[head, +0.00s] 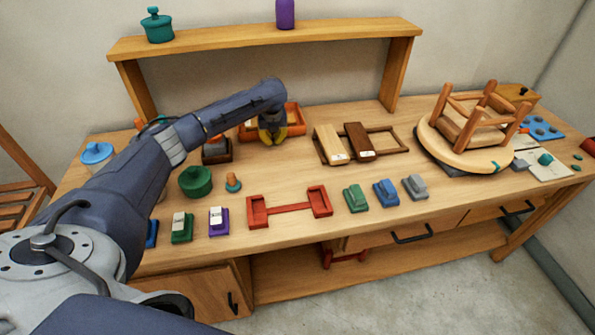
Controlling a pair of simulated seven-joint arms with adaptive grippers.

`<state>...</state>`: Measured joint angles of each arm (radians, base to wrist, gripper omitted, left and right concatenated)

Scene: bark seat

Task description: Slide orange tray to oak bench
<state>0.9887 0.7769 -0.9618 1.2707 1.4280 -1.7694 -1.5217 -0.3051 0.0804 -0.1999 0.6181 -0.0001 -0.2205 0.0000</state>
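The orange tray (298,126) is a shallow open frame lying at the back of the wooden work surface, under the raised shelf. The work surface, a light oak-coloured bench (330,178), spans the view; no separate piece clearly stands out as the oak bench. My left gripper (272,134) points down over the middle of the tray, with yellowish fingertips. It hides part of the tray's inside and rim. I cannot tell whether its fingers touch the tray or how far apart they are. My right gripper is not in view.
A brown rack (395,140) with two wooden blocks stands right of the tray. A green pot (196,181) and a red holder (318,202) stand nearer the front. An upturned stool (470,155) is at the right. Bare surface lies between the tray and the red holder.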

